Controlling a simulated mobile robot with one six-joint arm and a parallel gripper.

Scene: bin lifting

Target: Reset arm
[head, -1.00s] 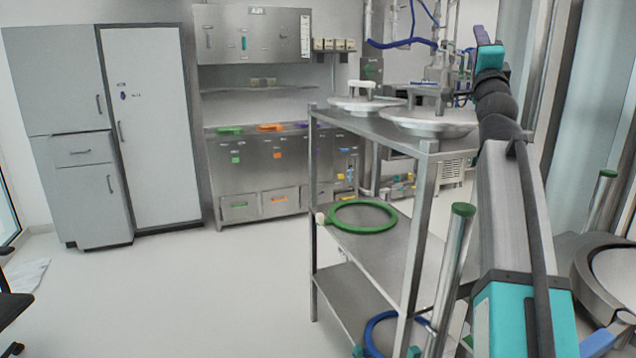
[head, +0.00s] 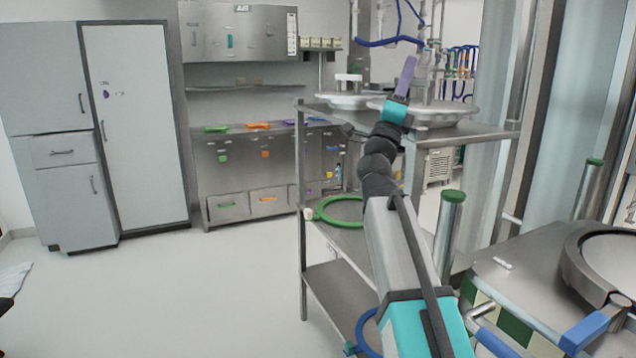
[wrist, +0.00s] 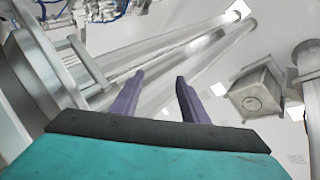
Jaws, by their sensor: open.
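My arm reaches up and away from the lower middle of the head view. My gripper (head: 407,76) is at its end, in front of the round metal lids on top of the steel shelf cart (head: 462,136). In the wrist view my gripper (wrist: 158,95) shows two purple fingers standing apart, with nothing between them. The wrist view looks up toward pipes and the ceiling. I cannot tell the exact distance from the gripper to the lids.
A green ring (head: 318,212) lies on the cart's middle shelf and a blue ring (head: 362,335) lower down. A steel vessel (head: 590,262) stands at the right. Grey cabinets (head: 140,130) line the back left.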

